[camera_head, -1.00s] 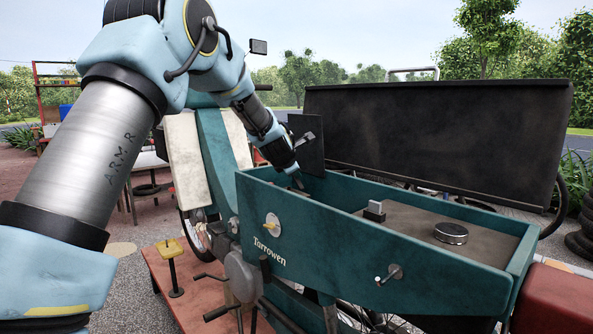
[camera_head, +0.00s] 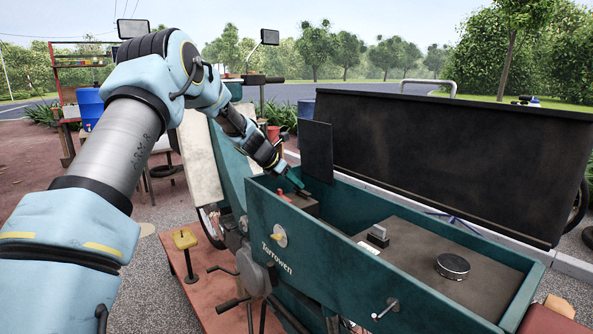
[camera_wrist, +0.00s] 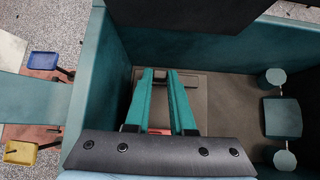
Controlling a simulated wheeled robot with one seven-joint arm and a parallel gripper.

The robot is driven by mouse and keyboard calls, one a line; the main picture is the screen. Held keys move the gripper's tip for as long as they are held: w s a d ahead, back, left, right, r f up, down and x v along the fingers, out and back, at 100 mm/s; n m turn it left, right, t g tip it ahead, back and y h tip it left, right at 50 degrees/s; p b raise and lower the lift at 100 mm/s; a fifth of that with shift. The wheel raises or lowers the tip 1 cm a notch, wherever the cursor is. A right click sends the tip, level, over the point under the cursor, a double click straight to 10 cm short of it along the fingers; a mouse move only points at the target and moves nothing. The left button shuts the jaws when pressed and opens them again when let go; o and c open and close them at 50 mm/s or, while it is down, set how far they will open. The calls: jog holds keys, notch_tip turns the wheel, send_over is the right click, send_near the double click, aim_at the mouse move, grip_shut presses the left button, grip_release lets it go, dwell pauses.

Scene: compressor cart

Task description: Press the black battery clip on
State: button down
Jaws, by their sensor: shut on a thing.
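My gripper (camera_head: 297,183) reaches down into the left end of the teal box on the cart. In the wrist view its two teal fingers (camera_wrist: 161,80) are nearly parallel, with a small dark piece (camera_wrist: 160,76) between their tips, which looks like the black battery clip. The dark battery (camera_head: 305,203) sits in the box below the fingertips. A red part (camera_head: 285,197) shows at its left, and red also shows between the fingers in the wrist view (camera_wrist: 160,131). Whether the clip touches a battery post is hidden.
The box's front wall (camera_head: 350,255) and the raised black lid (camera_head: 440,150) bound the space. A dark upright panel (camera_head: 317,150) stands close behind my gripper.

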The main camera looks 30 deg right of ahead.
jog(key=shift+f+p, duration=0.15)
jog(key=shift+p, duration=0.15)
jog(key=c, duration=0.8)
grip_release()
jog(key=shift+w, duration=0.1)
jog(key=shift+o, duration=0.2)
jog(key=shift+a, duration=0.15)
jog(key=b+v, duration=0.3)
jog(key=v, duration=0.7)
jog(key=shift+a+r, duration=0.25)
jog(key=shift+w, duration=0.15)
